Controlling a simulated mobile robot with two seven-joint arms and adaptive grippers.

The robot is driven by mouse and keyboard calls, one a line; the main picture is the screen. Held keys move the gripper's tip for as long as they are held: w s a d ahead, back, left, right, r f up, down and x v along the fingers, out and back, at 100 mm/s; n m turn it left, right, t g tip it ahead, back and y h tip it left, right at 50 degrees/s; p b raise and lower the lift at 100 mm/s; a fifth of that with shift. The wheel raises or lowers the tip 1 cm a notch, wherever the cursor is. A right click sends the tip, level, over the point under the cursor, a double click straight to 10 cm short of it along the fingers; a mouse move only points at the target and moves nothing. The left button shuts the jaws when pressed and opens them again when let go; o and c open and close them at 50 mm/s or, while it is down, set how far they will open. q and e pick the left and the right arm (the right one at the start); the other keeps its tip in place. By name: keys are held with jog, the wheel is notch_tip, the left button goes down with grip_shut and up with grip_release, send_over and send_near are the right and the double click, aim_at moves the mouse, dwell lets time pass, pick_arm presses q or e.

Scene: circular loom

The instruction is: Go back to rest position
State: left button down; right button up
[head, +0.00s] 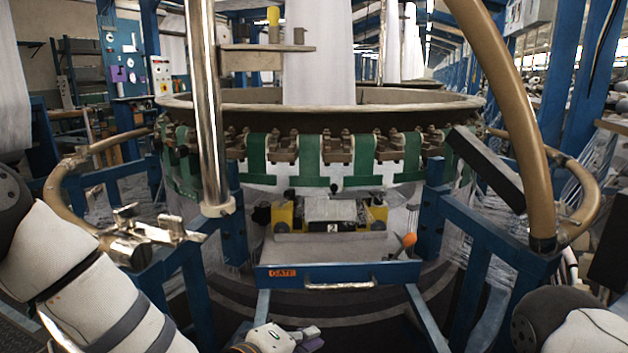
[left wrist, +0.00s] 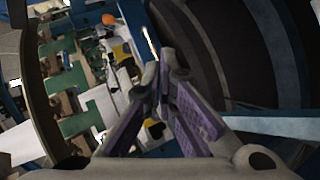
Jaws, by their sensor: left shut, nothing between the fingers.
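My left gripper (head: 308,338) shows at the bottom middle of the head view, low in front of the blue gate (head: 400,272) of the circular loom. In the left wrist view its two fingers with purple pads (left wrist: 164,82) come together at the tips, with nothing between them. It appears apart from the loom. My left arm comes in from the left edge. Part of my right arm shows at the lower right, but my right gripper is out of view.
The loom's round rim (head: 400,108) with green straps (head: 308,158) stands ahead. An orange ball (head: 409,240) sits above the gate. Curved tan rails (head: 510,100), a steel post (head: 207,110) and blue frame posts flank the space closely on both sides.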

pick_arm(q)
jog(key=s+a+f+m+g+y, duration=0.2)
jog(key=s+a+f+g, duration=0.15)
jog(key=s+f, duration=0.5)
jog(key=s+a+f+m+g+y, duration=0.1)
jog(key=s+a+f+m+g, duration=0.15)
jog(key=s+a+f, duration=0.45)
jog(key=s+a+f+m+g+y, duration=0.1)
jog(key=s+a+g, duration=0.1)
jog(key=s, duration=0.7)
jog(key=s+a+f+m+g+y, duration=0.1)
jog(key=s+a+f+g+y, duration=0.1)
jog(key=s+a, duration=0.3)
jog(key=s+a+f+m+g+y, duration=0.1)
jog(key=s+a+m+g, duration=0.1)
jog(key=s, duration=1.1)
jog(key=shift+s+a+f+g, duration=0.25)
jog(key=shift+a+g, duration=0.25)
jog(key=shift+a, duration=0.35)
jog(key=shift+w, duration=0.1)
